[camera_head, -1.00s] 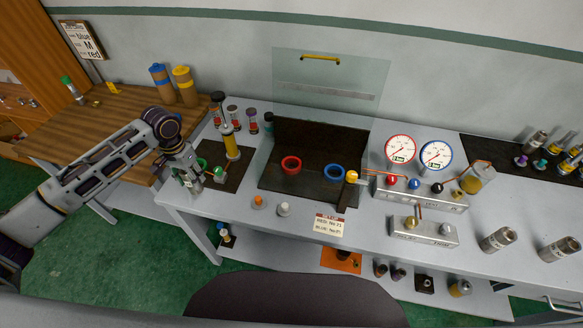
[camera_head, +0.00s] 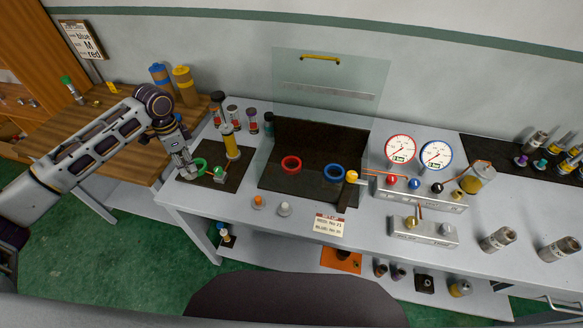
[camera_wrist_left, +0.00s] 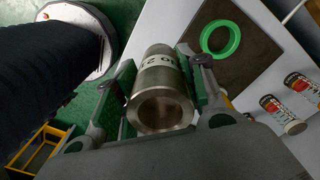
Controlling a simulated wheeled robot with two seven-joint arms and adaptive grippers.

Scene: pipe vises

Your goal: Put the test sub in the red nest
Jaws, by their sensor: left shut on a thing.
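My left gripper (camera_head: 188,173) is shut on the test sub, a grey metal hollow cylinder with dark lettering on its side (camera_wrist_left: 162,98). In the left wrist view the sub lies between the two green-padded fingers (camera_wrist_left: 160,90), its open end towards the camera. In the head view the sub is hard to make out at the fingers, beside the green ring (camera_head: 200,164). The red nest (camera_head: 291,162) is a red ring on a dark bay, well to the right of my gripper. My right gripper is not in view.
A blue ring (camera_head: 333,173) stands right of the red one. A clear panel (camera_head: 330,85) with a yellow handle stands upright behind the bay. A yellow-topped post (camera_head: 229,142) stands between gripper and bay. Orange (camera_head: 258,201) and white (camera_head: 285,209) knobs sit in front.

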